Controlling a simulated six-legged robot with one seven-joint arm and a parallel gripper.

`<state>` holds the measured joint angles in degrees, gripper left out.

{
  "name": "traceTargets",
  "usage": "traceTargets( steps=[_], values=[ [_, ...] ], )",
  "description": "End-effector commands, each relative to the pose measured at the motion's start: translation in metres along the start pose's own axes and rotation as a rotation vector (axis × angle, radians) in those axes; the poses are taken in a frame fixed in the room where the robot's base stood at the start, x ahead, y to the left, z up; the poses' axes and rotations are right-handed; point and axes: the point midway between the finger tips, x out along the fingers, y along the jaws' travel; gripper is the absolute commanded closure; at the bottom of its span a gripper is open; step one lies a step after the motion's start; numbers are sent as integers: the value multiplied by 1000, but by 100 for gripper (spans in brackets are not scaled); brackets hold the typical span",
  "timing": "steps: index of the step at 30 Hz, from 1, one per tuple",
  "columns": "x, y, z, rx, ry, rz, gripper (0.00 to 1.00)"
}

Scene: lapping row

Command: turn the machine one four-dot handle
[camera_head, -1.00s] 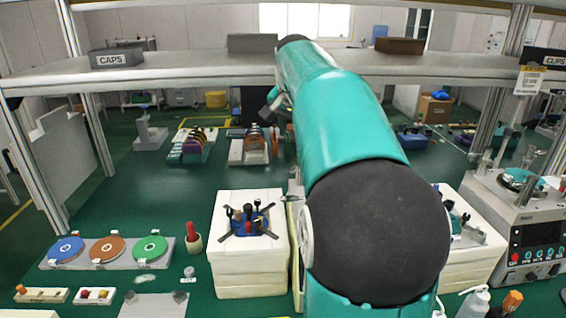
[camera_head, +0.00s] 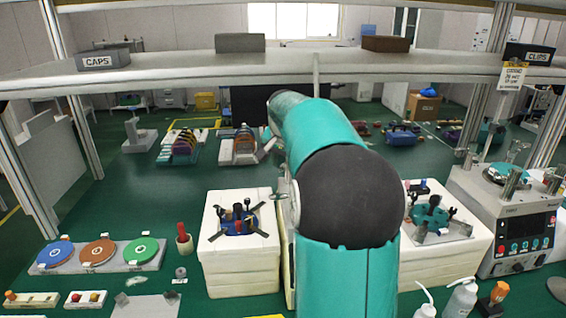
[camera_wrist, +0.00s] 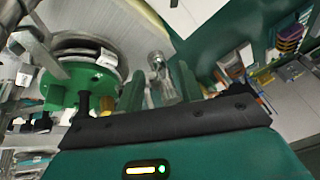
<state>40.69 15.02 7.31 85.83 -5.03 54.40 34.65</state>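In the wrist view my gripper (camera_wrist: 160,84) has its two fingers apart, with nothing seen held between them. A round green machine part (camera_wrist: 85,82) with white labels lies left of the fingers. A dark upright handle (camera_wrist: 84,104) stands at its near edge, close to the left finger. A metal knob-like part (camera_wrist: 157,62) shows beyond the finger gap. I cannot make out any dots on the handles or which machine is number one. In the head view a blue-based machine (camera_head: 237,221) and a teal one (camera_head: 430,212) sit on white blocks. My arm hides my gripper there.
A machine with a control panel (camera_head: 526,240) stands at the right. An overhead shelf (camera_head: 190,70) crosses the view. A tray (camera_head: 78,268) of coloured discs lies front left, bottles (camera_head: 461,298) front right.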

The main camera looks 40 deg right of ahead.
Motion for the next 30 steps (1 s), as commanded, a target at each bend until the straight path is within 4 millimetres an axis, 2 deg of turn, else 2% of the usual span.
traceTargets(
  steps=[8, 13, 14, 30],
  values=[
    [2, -1, 0, -1, 0, -1, 65],
    [2, -1, 0, -1, 0, -1, 98],
    [2, -1, 0, -1, 0, -1, 100],
    [2, -8, 2, 70, 15, 30, 100]
  ],
)
